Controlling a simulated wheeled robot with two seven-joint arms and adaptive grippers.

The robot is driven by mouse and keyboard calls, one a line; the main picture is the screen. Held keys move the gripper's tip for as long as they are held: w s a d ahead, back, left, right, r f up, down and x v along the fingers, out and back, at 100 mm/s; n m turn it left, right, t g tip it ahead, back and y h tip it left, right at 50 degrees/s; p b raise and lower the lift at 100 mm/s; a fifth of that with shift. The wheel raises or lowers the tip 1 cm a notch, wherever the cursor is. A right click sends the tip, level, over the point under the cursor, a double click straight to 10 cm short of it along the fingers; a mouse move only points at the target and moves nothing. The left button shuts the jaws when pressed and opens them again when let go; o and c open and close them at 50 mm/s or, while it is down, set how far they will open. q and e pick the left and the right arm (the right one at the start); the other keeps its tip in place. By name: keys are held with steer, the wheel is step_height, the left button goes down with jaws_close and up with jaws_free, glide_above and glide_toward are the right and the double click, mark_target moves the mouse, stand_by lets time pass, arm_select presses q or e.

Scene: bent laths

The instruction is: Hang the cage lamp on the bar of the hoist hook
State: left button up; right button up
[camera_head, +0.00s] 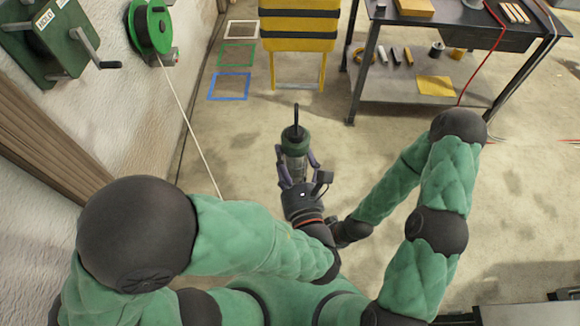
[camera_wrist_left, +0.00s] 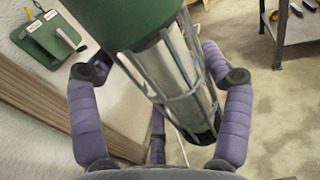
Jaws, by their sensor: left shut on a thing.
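The cage lamp (camera_head: 294,146) has a dark green cap, a grey wire cage around a clear body, and a black hook on top. My left gripper (camera_head: 297,162) is shut on it and holds it in front of me, hook upward.
A green winch box (camera_head: 52,42) with a crank and a green reel (camera_head: 150,28) are on the left wall. A taut pale cord (camera_head: 188,125) runs down from the reel.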

arm_select(q)
steer(key=w+f+b, duration=0.2)
steer(key=w+b, duration=0.2)
steer(key=w, duration=0.6)
steer(key=shift+w+f+b, duration=0.15)
steer(key=shift+f+b, duration=0.15)
steer(key=shift+b, duration=0.05)
stand_by(0.8)
steer(key=o, duration=1.6)
steer(key=shift+o, duration=0.2)
steer(key=shift+f, duration=0.15)
